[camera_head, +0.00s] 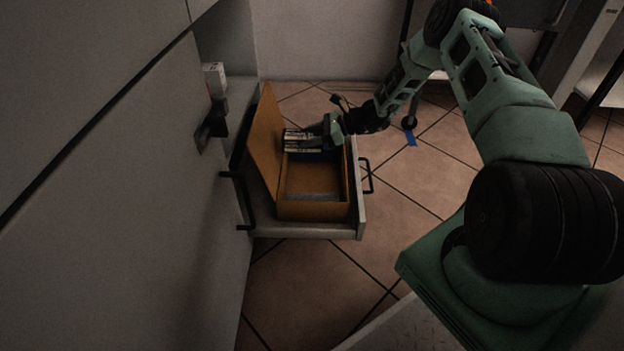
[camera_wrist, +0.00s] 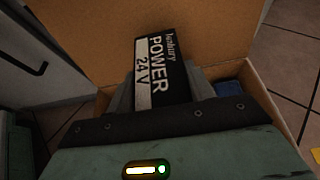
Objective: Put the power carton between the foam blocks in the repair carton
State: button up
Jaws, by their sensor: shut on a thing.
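The power carton (camera_wrist: 160,72) is a small black box with a white band and the words "POWER 24V". My gripper (camera_wrist: 158,92) is shut on it, with a finger on either side. In the head view my gripper (camera_head: 308,141) is over the far part of the repair carton (camera_head: 313,211), an open brown box with its lid raised on the left. A grey-blue strip, apparently a foam block (camera_head: 314,196), lies inside at the near end. A blue patch (camera_wrist: 228,88) shows right of the gripper in the wrist view. The far inside of the carton is hidden by my gripper.
The repair carton stands in an open drawer (camera_head: 358,216) with a dark handle (camera_head: 366,176). A cabinet front (camera_head: 120,190) rises close on the left, with a black handle (camera_head: 241,200). Tiled floor (camera_head: 410,190) lies open to the right.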

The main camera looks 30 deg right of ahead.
notch_tip(320, 180, down, 9)
jog(key=b, duration=0.5)
jog(key=shift+f, duration=0.1)
jog(key=shift+f+b, duration=0.3)
jog(key=shift+f, duration=0.35)
jog(key=o, duration=1.2)
jog(key=shift+r, duration=0.1)
jog(key=p+v, duration=0.6)
jog(key=v, duration=0.6)
jog(key=shift+r, duration=0.45)
